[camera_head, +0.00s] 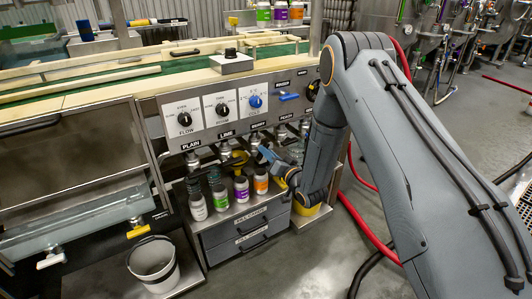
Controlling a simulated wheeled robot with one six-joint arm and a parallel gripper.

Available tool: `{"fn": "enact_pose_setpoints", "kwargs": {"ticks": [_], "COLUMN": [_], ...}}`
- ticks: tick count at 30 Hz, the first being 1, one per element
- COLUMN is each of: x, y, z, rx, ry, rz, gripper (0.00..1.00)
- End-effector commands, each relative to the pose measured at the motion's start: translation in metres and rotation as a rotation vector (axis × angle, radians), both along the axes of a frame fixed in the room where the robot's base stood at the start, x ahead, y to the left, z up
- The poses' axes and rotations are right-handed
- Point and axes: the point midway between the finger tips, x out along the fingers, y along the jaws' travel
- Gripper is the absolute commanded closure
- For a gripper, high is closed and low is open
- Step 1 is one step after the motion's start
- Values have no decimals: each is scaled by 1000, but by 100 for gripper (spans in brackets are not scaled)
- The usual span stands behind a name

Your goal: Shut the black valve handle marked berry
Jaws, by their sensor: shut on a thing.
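The panel label BERRY (258,124) sits between LIME and PEACH above a row of valves. My gripper (266,156) is just below that label, at the berry valve, and it is shut. The black berry handle is between or behind its fingers and mostly hidden, so its exact angle cannot be told. The plain valve (191,160) and lime valve (225,149) stand to the left, and a yellow part (237,160) shows just left of my gripper.
White, green, purple (241,188) and orange (261,181) labelled cans stand on the shelf close below my gripper. A panel with knobs (185,120) is above. A grey drawer unit (245,228) is below, and a white bucket (153,260) stands left. Red hoses run at right.

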Motion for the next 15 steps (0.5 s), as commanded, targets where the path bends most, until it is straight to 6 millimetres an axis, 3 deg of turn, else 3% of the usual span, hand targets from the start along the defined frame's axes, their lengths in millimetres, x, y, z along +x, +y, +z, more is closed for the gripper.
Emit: {"fn": "enact_pose_setpoints", "kwargs": {"ticks": [15], "x": [0], "y": [0], "z": [-1], "rx": [145], "ry": [99], "rz": [2], "gripper": [100]}}
